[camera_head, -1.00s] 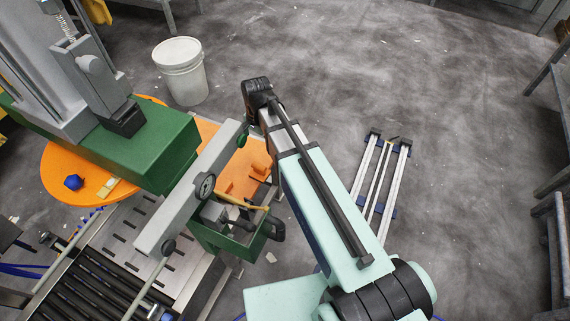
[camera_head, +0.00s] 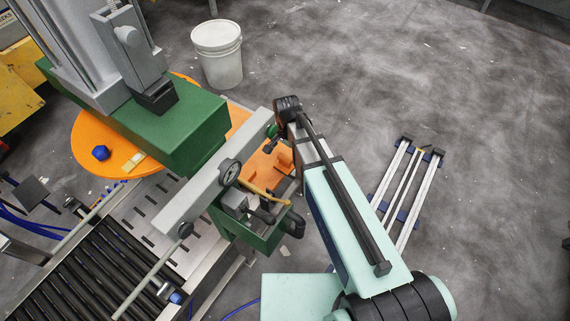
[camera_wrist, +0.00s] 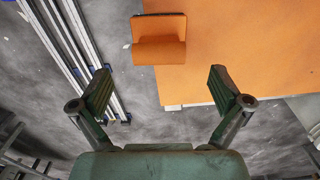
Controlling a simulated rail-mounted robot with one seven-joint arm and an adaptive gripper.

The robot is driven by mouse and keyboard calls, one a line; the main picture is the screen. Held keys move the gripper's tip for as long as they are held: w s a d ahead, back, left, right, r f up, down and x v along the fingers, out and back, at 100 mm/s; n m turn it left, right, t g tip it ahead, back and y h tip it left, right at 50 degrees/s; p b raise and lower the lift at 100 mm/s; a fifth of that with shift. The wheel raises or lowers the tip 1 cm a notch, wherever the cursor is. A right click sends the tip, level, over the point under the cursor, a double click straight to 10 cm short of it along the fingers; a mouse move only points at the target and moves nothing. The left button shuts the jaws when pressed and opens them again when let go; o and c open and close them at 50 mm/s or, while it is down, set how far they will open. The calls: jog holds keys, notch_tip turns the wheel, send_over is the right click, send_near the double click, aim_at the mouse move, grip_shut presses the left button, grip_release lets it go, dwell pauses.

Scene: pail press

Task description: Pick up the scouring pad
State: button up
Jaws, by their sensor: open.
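A small pale yellow block (camera_head: 134,162) lies on the orange round table in the head view, at its near edge. It may be the scouring pad, but it is too small to be sure. No pad shows in the wrist view. My gripper shows in the wrist view (camera_wrist: 161,90) with its two green fingers wide apart and nothing between them. In the head view my gripper (camera_head: 272,132) is mostly hidden by the arm and lies well to the right of the pale block, near an orange plate (camera_wrist: 235,50).
A blue knob-like piece (camera_head: 101,153) sits beside the block on the orange round table (camera_head: 88,130). The green press (camera_head: 190,130) and its grey beam (camera_head: 210,185) stand between block and gripper. An orange bracket (camera_wrist: 158,48) rises from the plate. A white pail (camera_head: 219,58) stands behind.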

aim_at(286, 161)
jog(key=shift+s+f, duration=0.1)
jog(key=shift+f, duration=3)
jog(key=c, duration=1.2)
